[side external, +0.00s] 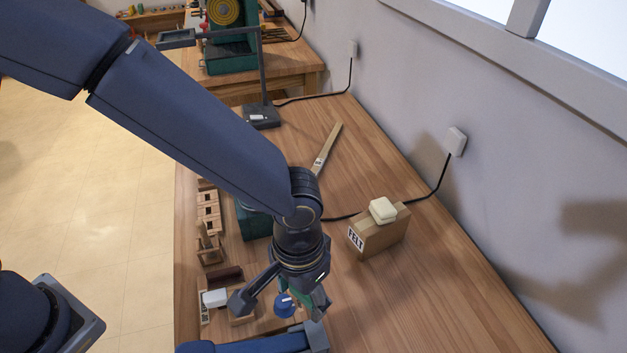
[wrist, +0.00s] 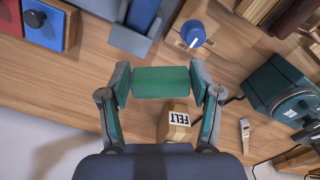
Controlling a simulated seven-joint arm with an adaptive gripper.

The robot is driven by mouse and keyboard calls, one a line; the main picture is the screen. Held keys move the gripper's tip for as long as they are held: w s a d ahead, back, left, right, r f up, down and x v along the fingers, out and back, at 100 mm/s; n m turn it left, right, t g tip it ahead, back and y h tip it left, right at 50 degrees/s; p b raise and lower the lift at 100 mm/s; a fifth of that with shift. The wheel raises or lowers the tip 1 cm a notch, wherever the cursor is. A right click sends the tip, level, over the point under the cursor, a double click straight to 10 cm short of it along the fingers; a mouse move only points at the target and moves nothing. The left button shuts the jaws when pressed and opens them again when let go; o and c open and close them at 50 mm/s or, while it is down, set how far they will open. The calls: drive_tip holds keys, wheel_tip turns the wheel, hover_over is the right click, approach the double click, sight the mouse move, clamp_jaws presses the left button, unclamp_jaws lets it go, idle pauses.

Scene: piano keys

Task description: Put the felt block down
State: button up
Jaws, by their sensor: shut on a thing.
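My gripper (wrist: 160,82) is shut on a green block, which I take to be the felt block (wrist: 161,83). The block lies across between the two fingertips in the wrist view. In the side view my gripper (side external: 282,303) hangs over the near part of the bench, and the green block (side external: 304,297) shows only partly between the fingers. The box also shows in the wrist view (wrist: 177,128), apart from the held block.
A blue round knob (wrist: 193,33) is near my gripper. A wooden tray with a white block (side external: 214,298) and wooden parts (side external: 208,212) line the bench's left edge. A green machine (wrist: 285,88), a flat tool (side external: 327,149) and a black cord lie farther back. The right front is clear.

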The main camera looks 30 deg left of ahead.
drive_tip(key=shift+m, duration=0.7)
drive_tip(key=s+d, duration=0.3)
drive_tip(key=shift+s+d, duration=0.15)
drive_tip(key=shift+s, duration=0.15)
drive_tip(key=w+d+f, duration=0.4)
drive_tip(key=w+d, duration=0.2)
hover_over(377, 335)
drive_tip(key=f, duration=0.4)
drive_tip(key=shift+s+a+f, duration=0.25)
drive_tip(key=shift+s+f, duration=0.05)
drive_tip(key=shift+f, duration=0.05)
drive_tip(key=shift+w+d+f, duration=0.2)
drive_tip(key=shift+w+f, duration=0.05)
drive_tip(key=shift+f, duration=0.25)
drive_tip(key=shift+d+f, duration=0.1)
drive_tip(key=shift+f, duration=1.4)
drive_tip(key=shift+f, duration=0.15)
drive_tip(key=o, duration=0.8)
drive_tip(key=shift+o, duration=0.2)
